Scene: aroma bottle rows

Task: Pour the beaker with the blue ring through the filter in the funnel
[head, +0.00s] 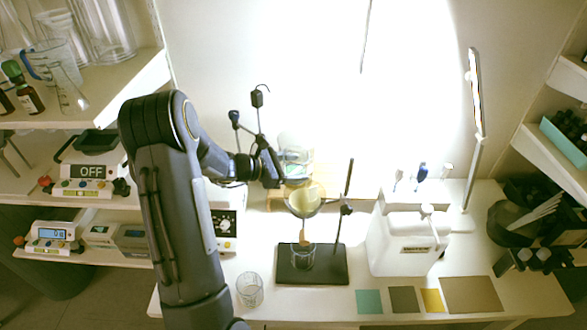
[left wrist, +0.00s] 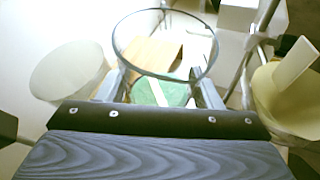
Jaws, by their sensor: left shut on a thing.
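My left gripper (head: 283,168) is shut on a clear glass beaker (head: 297,147) and holds it above and just behind the funnel. In the left wrist view the beaker's round rim (left wrist: 117,45) shows between the fingers, with green low inside or behind it. A faint bluish band shows on the beaker in the head view; I cannot clearly make out a ring. The funnel (head: 303,208) with the pale filter (head: 306,194) sits on a stand; the filter also shows at the right of the left wrist view (left wrist: 268,98). A receiving beaker (head: 303,258) stands below the funnel. My right gripper is out of view.
The stand has a dark base (head: 328,272) and an upright rod (head: 349,180). An empty-looking glass (head: 250,290) stands front left. A white container (head: 400,245) and a lamp (head: 471,170) stand to the right. Coloured squares (head: 403,300) lie along the front edge.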

